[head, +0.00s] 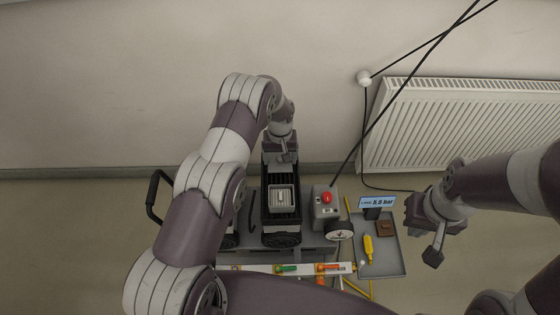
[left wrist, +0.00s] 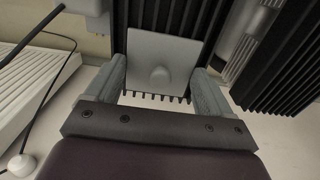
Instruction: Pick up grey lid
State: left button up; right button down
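The grey lid (head: 282,196) is a light square plate with a small raised knob. In the head view it sits on top of a black finned block (head: 281,222). In the left wrist view the lid (left wrist: 160,50) shows its rounded knob, between and beyond my fingers. My left gripper (head: 286,157) is just behind the lid in the head view. In the left wrist view the left gripper (left wrist: 158,67) is open, one finger on each side of the lid; contact cannot be told. My right gripper (head: 436,243) is off to the right, away from the lid; its fingers are unclear.
A grey box with a red button (head: 326,197) stands right of the finned block. A grey tray (head: 391,262) holds a yellow tool (head: 368,249), a brown block (head: 386,229) and a blue display (head: 377,202). A radiator (head: 460,125) and black cables are behind.

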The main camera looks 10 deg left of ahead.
pick_arm(q)
jog(key=c, duration=0.4)
